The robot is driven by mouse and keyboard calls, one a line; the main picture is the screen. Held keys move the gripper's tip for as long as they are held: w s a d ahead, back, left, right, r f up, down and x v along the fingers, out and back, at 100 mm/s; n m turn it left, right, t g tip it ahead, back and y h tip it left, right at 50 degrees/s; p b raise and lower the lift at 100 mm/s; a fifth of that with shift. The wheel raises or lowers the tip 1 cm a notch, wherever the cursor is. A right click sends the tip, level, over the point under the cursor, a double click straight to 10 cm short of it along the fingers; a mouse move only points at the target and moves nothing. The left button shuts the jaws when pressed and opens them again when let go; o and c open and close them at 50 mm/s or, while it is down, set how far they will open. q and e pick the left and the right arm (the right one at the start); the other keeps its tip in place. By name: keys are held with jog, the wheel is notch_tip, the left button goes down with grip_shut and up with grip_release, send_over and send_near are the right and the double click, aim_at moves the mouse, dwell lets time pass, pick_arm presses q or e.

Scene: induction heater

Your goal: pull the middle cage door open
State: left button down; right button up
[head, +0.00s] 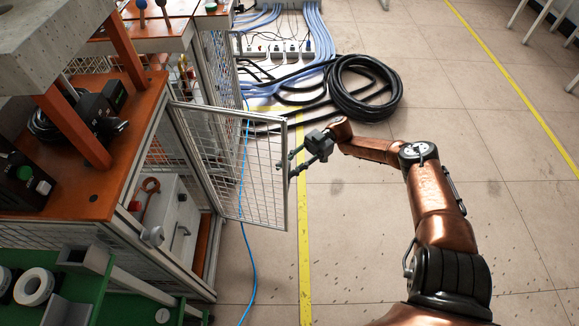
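The middle cage door (236,222) is a wire-mesh panel in a light metal frame. It stands swung out from the cage over the floor, with its free edge toward the right. My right gripper (286,170) is at that free edge, about halfway up. Its fingers are spread apart, one to each side of the door's edge post; I cannot tell whether they touch it. Behind the door, the cage opening shows a pale box with a handle (181,231) inside. My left gripper is not in view.
An orange-topped bench (95,205) with black devices stands above the cage at left. A green tray (110,306) is at lower left. A black hose coil (365,88) and power strips (275,49) lie at the back. A blue cable (246,255) runs under the door. Floor at right is clear.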

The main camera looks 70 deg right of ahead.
jog(key=shift+d, duration=0.1)
jog(key=v, duration=0.7)
dwell(0.4)
jog(key=shift+s+d, duration=0.1)
jog(key=shift+d, duration=0.05)
